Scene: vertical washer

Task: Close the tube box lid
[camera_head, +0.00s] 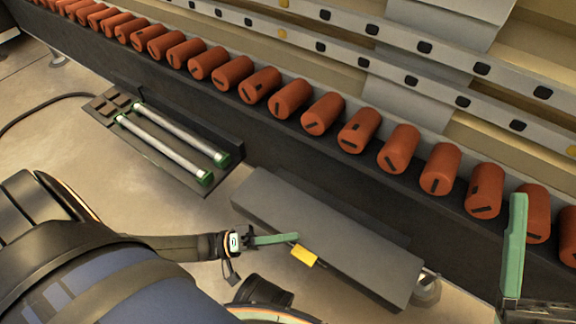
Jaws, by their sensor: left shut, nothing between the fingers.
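A long dark grey box (325,225) with a flat top lies in the middle, beside the machine's base. A yellow tab (303,255) sticks out from its near long edge. I cannot tell whether this top is a lid lying fully flush. My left gripper (294,238) has green fingers, shut and empty, with the tips over the near edge of the box just behind the yellow tab. I cannot tell whether they touch it. My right gripper (518,200) shows at the right edge as an upright green finger, clear of the box; its opening is not visible.
An open dark tray (190,183) with two white, green-ended tubes (170,147) lies to the left. A row of orange-red cylinders (290,98) runs along the machine behind. Pale floor (60,135) is free at the left, with a black cable.

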